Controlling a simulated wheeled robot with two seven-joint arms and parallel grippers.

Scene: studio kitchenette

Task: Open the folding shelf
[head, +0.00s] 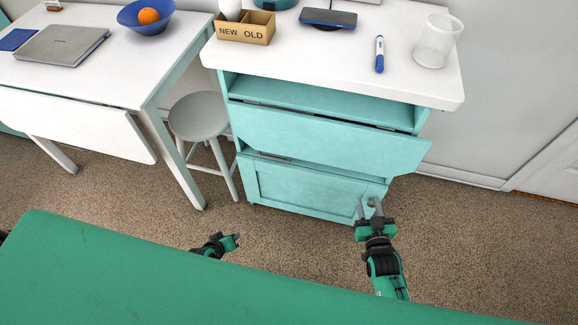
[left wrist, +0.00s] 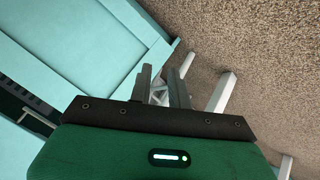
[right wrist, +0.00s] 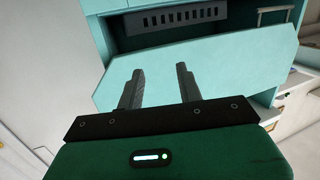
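The folding shelf is a teal panel (head: 325,138) on the front of the teal cabinet (head: 262,185). It slopes down and outward from below the cabinet's open niche, and its corners are cut off. In the right wrist view the panel (right wrist: 215,70) lies beyond the fingertips. My right gripper (head: 370,205) is open and empty, low in front of the cabinet's lower right corner. My left gripper (head: 236,240) is low in front of the cabinet's left side. The left wrist view shows its fingers (left wrist: 160,85) apart with nothing between them.
A grey stool (head: 199,115) stands left of the cabinet, beside a white drop-leaf table (head: 100,75). The white countertop (head: 330,60) carries a NEW/OLD box (head: 245,30), a marker (head: 379,54) and a mesh cup (head: 437,42). A green surface (head: 150,275) fills the foreground. Carpet to the right is clear.

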